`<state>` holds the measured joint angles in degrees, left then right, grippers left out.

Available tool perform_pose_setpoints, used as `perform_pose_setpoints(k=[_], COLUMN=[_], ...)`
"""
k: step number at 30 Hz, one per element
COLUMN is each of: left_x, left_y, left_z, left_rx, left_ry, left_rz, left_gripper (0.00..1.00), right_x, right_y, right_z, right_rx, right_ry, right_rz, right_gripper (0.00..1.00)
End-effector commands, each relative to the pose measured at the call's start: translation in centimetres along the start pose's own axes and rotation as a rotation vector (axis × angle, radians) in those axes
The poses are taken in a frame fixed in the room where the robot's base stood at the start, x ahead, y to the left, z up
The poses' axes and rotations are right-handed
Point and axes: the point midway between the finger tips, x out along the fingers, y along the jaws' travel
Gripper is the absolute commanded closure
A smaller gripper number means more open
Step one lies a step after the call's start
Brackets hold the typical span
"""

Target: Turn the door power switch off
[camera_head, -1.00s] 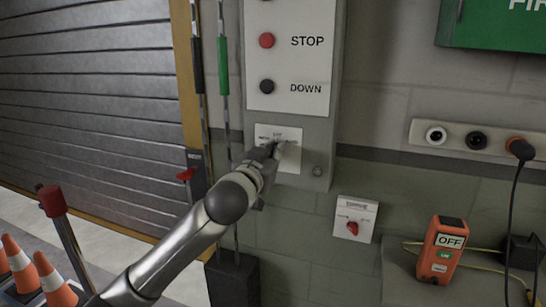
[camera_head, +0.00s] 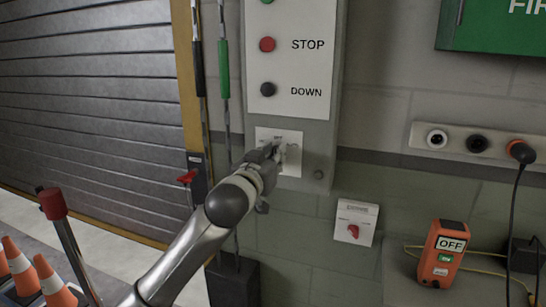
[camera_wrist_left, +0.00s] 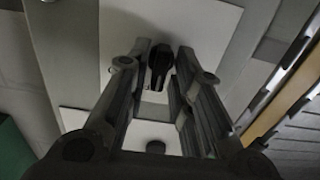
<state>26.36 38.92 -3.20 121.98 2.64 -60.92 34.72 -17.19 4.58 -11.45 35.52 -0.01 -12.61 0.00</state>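The door power switch is a white plate (camera_head: 265,135) low on the grey control panel, under the DOWN button. Its print is too small to read, and my gripper covers part of it. My left gripper (camera_head: 280,153) is right at the plate. In the left wrist view, the switch's black knob (camera_wrist_left: 160,62) sits between the two fingertips (camera_wrist_left: 163,58). The fingers stand apart on either side of the knob, with a narrow gap visible on its right. Firm contact cannot be made out. My right gripper is not in view.
The STOP button (camera_head: 267,45) and DOWN button (camera_head: 267,89) are above the plate. A red knob on another white plate (camera_head: 366,213) is lower right. A red lever (camera_head: 187,176) and upright rods are left. An orange OFF device (camera_head: 443,252) and cable are right.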

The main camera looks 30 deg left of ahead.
Motion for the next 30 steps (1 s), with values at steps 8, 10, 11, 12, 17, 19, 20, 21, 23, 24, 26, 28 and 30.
perform_pose_setpoints(k=[8, 10, 11, 12, 17, 19, 20, 21, 23, 24, 26, 28, 30], left_x=[0.0, 0.0, -0.1, -0.3, -1.9, -3.0, -3.5, -4.1, -5.0, -5.5, -6.2, -6.8, -7.2], left_y=[0.0, 0.0, 0.0, 0.0, 0.1, 0.1, 0.1, 0.1, 0.1, 0.0, 0.0, 0.0, 0.0], left_z=[0.0, 0.0, 0.0, 0.0, 0.0, 0.1, 0.1, 0.1, 0.0, 0.1, 0.1, 0.1, 0.0], left_rx=[0.001, 0.001, 0.001, 0.001, 0.001, 0.001, 0.001, 0.001, 0.001, 0.001, 0.001, 0.001, 0.001], left_ry=[0.0, 0.0, 0.0, 0.0, 0.001, 0.0, 0.001, 0.0, 0.001, 0.0, 0.0, 0.0, 0.0], left_rz=[0.0, 0.0, 0.0, 0.001, 0.002, 0.002, 0.002, 0.002, 0.002, 0.001, 0.002, 0.001, 0.0], left_gripper=[0.68, 0.68, 0.68, 0.68, 0.68, 0.68, 0.68, 0.68, 0.68, 0.68, 0.68, 0.68, 0.68], right_x=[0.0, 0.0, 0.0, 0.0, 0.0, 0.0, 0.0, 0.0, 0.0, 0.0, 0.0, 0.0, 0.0], right_y=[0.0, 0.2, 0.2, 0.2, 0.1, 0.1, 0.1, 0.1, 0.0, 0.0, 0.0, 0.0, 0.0], right_z=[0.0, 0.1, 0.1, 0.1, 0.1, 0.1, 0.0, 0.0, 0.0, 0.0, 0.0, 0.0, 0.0], right_rx=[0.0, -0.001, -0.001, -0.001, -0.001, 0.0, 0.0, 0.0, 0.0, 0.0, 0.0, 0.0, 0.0], right_ry=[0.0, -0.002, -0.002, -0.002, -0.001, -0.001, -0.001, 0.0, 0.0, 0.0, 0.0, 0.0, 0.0], right_rz=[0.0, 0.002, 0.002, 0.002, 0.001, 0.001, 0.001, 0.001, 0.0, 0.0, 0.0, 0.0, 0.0], right_gripper=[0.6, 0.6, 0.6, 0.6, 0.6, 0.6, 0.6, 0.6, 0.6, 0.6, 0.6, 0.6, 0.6])
